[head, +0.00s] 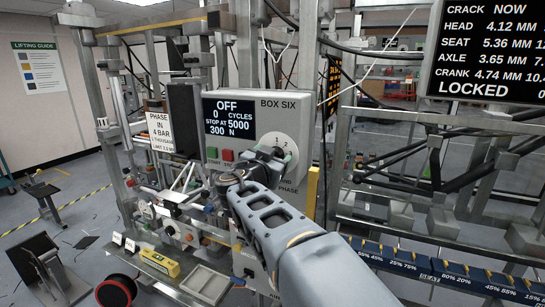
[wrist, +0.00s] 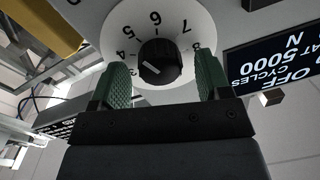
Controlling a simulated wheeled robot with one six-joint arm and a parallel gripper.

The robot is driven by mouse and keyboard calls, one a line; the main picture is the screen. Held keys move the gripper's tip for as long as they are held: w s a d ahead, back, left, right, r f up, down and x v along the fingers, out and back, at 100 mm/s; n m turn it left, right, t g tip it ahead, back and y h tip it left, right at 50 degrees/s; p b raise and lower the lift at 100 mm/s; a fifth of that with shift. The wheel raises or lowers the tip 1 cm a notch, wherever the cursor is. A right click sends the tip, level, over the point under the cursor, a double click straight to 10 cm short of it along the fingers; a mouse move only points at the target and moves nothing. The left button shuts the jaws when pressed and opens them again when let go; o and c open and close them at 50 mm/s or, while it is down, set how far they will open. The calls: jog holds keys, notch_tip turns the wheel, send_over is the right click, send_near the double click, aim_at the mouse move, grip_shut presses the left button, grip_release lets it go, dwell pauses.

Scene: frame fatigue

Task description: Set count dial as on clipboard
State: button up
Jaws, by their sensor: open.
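The count dial is a white disc (wrist: 118,28) with numbers from about 3 to 8 showing and a black knob (wrist: 160,62). A pale mark shows on the knob's lower left in the wrist view. My gripper (wrist: 163,78) is open, one green finger on each side of the knob; contact cannot be told. In the head view the dial (head: 283,143) is on the grey BOX SIX panel (head: 250,103), partly hidden by my gripper (head: 268,156). The panel display (head: 228,117) reads OFF. No clipboard is clearly recognisable; a white sheet (head: 160,132) reads "PHASE IN 4 BAR".
Green and red buttons (head: 227,155) sit left of the dial. A yellow part (wrist: 45,35) is near the dial in the wrist view. A black readout board (head: 490,50) hangs at right. Metal posts and a blue labelled rail (head: 440,268) stand around.

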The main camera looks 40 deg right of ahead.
jog(key=c, duration=0.9)
jog(key=shift+f, duration=0.1)
